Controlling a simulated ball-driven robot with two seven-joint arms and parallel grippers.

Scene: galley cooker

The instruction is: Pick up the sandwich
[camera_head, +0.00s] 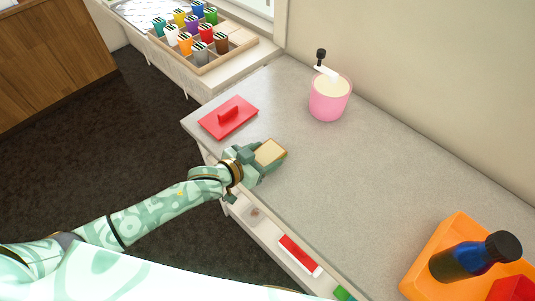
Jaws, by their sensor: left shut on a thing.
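The sandwich (271,152) shows as a pale tan, squarish slice with a browner edge, near the front edge of the grey counter. My left gripper (259,158) reaches in from the left and is shut on the sandwich at its left side. The fingers hide part of the sandwich. I cannot tell whether the sandwich touches the counter or is a little above it. My right gripper is not in view.
A red lid-like plate with a handle (228,117) lies behind the gripper. A pink tub (330,97) stands at the wall. An orange tray (447,246) with a dark bottle (463,262) is at right. A wooden rack of colourful containers (245,43) stands further back. The middle counter is clear.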

